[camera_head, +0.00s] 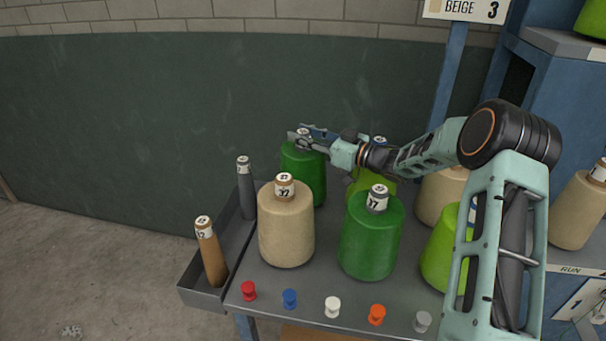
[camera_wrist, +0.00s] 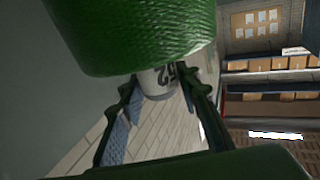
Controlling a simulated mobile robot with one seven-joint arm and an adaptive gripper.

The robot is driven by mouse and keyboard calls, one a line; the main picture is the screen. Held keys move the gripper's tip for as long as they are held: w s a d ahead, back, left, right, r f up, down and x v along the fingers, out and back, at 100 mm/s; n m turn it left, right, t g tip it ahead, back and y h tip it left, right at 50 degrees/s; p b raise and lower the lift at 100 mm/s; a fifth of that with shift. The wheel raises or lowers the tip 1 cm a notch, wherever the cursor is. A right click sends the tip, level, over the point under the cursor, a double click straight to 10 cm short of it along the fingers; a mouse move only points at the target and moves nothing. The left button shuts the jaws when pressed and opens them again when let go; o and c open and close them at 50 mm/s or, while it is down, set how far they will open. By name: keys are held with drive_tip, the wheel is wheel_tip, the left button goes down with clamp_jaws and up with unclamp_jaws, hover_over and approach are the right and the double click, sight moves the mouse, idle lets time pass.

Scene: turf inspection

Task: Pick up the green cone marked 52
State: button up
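The green cone marked 52 (camera_head: 304,172) stands in the back row of the table, partly behind a beige cone. In the wrist view its green body (camera_wrist: 140,35) fills the top, and its white tube end with "52" (camera_wrist: 158,84) shows below it. My gripper (camera_head: 303,136) is at the top of this cone.
A beige cone (camera_head: 286,228) and a green cone marked 37 or similar (camera_head: 369,240) stand in front. A lime cone (camera_head: 372,184) is beside my gripper. A grey tray (camera_head: 204,295) holds a brown tube and a grey tube. Several coloured pegs line the table's front edge.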

clamp_jaws()
drive_tip(key=shift+w+r, duration=0.1)
drive_tip(key=shift+r, duration=0.15)
